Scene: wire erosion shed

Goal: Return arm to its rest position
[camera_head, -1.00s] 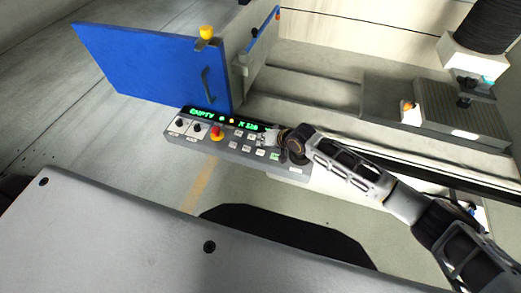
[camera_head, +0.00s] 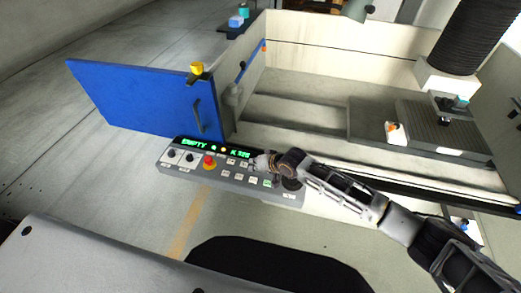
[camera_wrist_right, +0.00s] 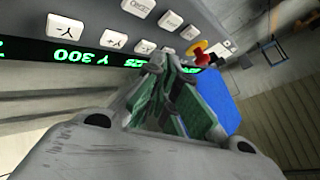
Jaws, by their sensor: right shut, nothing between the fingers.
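My right arm comes in from the right in the head view. Its gripper (camera_head: 262,163) is over the right half of the grey control panel (camera_head: 225,184), near the white keys. In the right wrist view the gripper's fingers (camera_wrist_right: 160,62) are closed together with nothing between them, in front of the panel's green display (camera_wrist_right: 70,55) and white keys. I cannot tell whether the fingertips touch the panel. The display in the head view reads EMPTY (camera_head: 195,144). My left gripper is not in view.
A red emergency button (camera_head: 209,161) stands up on the panel. The machine's open basin (camera_head: 300,110) lies behind the arm. Floor left of the panel is clear.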

